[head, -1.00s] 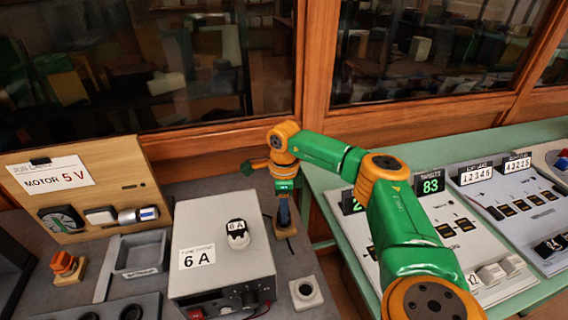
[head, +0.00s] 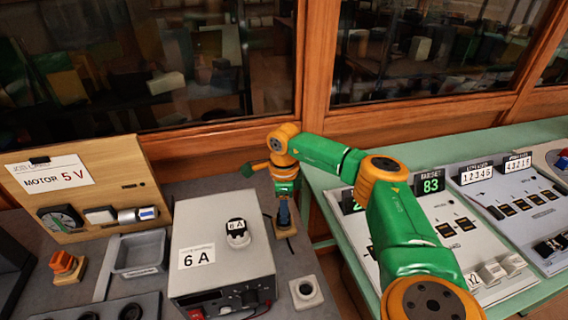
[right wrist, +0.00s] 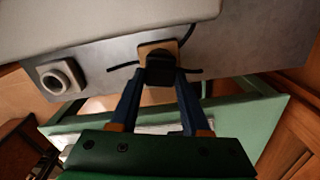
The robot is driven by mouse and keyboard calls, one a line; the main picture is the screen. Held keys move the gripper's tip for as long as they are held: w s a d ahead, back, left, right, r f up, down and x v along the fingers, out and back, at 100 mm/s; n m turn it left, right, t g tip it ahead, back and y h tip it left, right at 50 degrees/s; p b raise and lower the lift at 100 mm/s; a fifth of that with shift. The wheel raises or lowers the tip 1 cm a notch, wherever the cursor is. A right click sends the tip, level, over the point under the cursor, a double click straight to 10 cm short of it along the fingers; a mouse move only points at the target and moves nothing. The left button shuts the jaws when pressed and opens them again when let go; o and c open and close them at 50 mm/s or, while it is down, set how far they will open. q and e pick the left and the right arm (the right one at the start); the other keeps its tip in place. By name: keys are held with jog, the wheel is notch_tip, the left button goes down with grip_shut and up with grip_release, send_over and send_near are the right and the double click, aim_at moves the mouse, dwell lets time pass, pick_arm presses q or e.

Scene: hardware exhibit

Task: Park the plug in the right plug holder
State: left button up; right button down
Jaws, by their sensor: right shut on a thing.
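My right gripper (head: 284,218) points down at the right edge of the grey bench, behind and right of the grey 6 A box. In the right wrist view its blue fingers (right wrist: 160,76) close on a black block, which looks like the plug (right wrist: 160,67). The plug is at a square wooden base (right wrist: 147,47); I cannot tell whether it is seated there or just above. A pale square plug holder with a round, empty-looking hole (head: 306,291) sits nearer on the bench; it also shows in the right wrist view (right wrist: 60,77). My left gripper is out of view.
The grey 6 A box (head: 222,246) stands close left of my right gripper. A black cable (right wrist: 123,67) lies near the plug. A green console (head: 450,225) stands to the right across a gap. A wooden MOTOR panel (head: 85,190) and a grey tray (head: 140,255) are left.

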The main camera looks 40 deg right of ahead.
jog(key=shift+f, duration=0.1)
grip_release()
dwell(0.3)
notch_tip(320, 180, up, 7)
jog(key=p, duration=0.6)
jog(key=shift+p, duration=0.35)
jog(key=shift+f, duration=0.1)
